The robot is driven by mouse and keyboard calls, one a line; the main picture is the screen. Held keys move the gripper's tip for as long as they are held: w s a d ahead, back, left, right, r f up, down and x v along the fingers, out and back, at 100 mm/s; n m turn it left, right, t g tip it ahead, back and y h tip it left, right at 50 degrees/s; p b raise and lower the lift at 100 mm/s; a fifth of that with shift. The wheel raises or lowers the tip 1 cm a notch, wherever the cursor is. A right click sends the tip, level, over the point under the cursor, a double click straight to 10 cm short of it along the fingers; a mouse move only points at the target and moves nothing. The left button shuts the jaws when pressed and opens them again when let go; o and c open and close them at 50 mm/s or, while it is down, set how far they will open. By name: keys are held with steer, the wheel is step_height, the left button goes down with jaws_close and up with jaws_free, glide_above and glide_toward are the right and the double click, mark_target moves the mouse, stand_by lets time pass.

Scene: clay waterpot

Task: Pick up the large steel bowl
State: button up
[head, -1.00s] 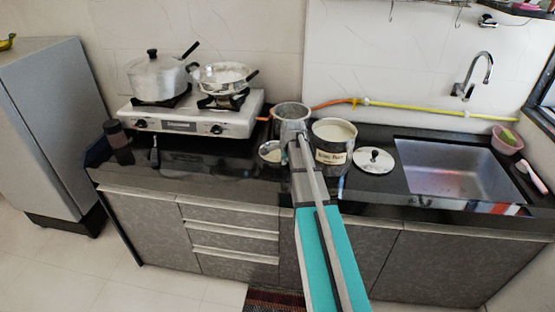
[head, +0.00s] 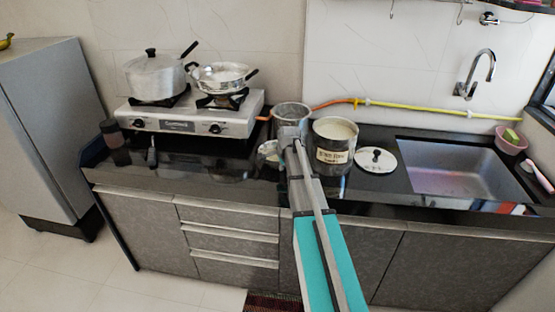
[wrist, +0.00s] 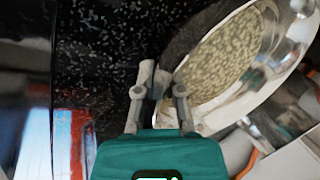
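The large steel bowl (head: 292,112) stands on the dark counter between the stove and a labelled tin, in the head view. My gripper (head: 291,138) is at its near side and covers part of it. In the wrist view a shiny steel bowl (wrist: 275,75) with a speckled inside fills the upper right. My gripper's fingertips (wrist: 155,78) are close together at that bowl's left edge, and the right finger overlaps its rim. I cannot tell whether the bowl's wall is between the fingertips.
A small bowl (head: 268,150) sits left of my gripper. The labelled tin (head: 335,145) and a round lid (head: 376,160) stand to the right, before the sink (head: 460,170). The stove (head: 190,115) carries two pots. A yellow hose (head: 430,110) runs along the wall.

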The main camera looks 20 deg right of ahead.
stand_by(0.3)
jaws_close()
steer(key=shift+r, duration=0.15)
step_height(320, 180, up, 2)
steer(key=shift+p, duration=1.15)
steer(key=s+a+r+p, duration=0.1)
steer(key=s+r+p, duration=0.9)
steer(key=s, duration=0.4)
steer(key=shift+a+r+p, duration=0.25)
steer(key=shift+r+p, duration=0.1)
steer(key=shift+w, duration=0.1)
